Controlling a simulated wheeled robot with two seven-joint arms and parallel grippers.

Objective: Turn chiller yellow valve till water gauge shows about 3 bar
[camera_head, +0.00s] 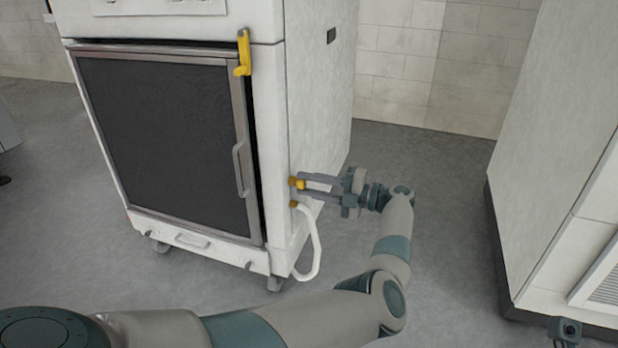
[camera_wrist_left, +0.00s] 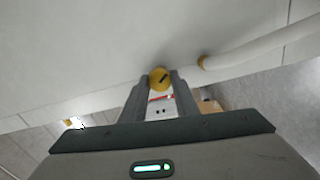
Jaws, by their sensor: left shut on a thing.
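The chiller (camera_head: 322,90) is a white cabinet with a dark front door. Its yellow valve (camera_head: 300,184) sticks out low on the right side wall. My left gripper (camera_head: 303,187) reaches in from the right and is shut on the valve. In the left wrist view the round yellow valve (camera_wrist_left: 159,78) with a dark slot mark sits between the two fingertips (camera_wrist_left: 159,84). I cannot make out the water gauge in either view. My right gripper is not in view.
A white hose (camera_head: 314,243) loops from a brass fitting (camera_head: 293,204) just below the valve. A yellow latch (camera_head: 243,55) is at the door's upper right. Another white cabinet (camera_head: 565,170) stands to the right. Grey floor between them is clear.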

